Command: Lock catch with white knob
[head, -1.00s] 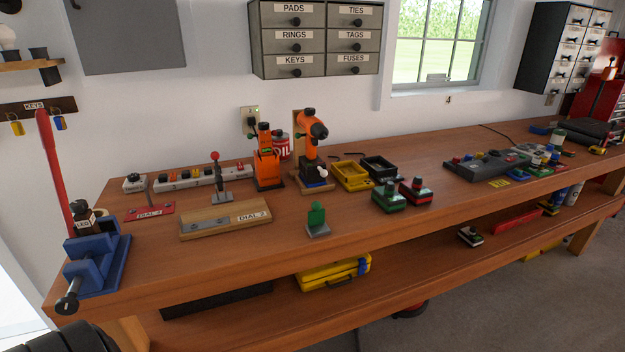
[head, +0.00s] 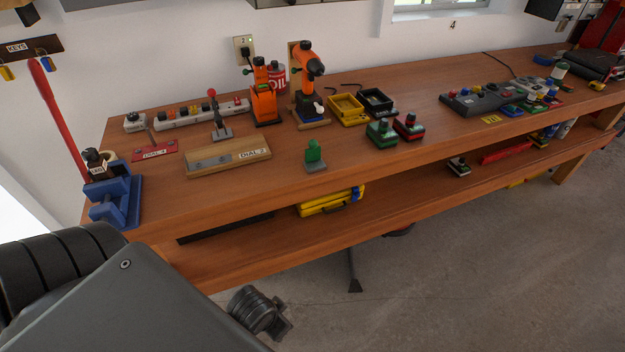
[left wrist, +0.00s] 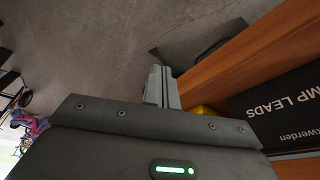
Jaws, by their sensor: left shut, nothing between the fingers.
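In the head view, a small white knob (head: 318,109) shows at the foot of the upright stand that holds the orange drill (head: 308,68). It is small, and I cannot tell whether it belongs to a catch or how a catch there is set. My left gripper (left wrist: 162,88) shows in the left wrist view with its grey fingers together and nothing between them. It is over the floor beside the lower shelf, well away from the drill stand. My left arm fills the lower left of the head view. My right gripper is not in view.
The workbench (head: 240,190) carries a blue vise (head: 115,200), a DIAL 2 board (head: 230,160), a green block (head: 314,153) and yellow and black trays. A yellow case (head: 330,200) lies on the lower shelf. A black box (left wrist: 285,105) is close to my left gripper. The floor ahead is clear.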

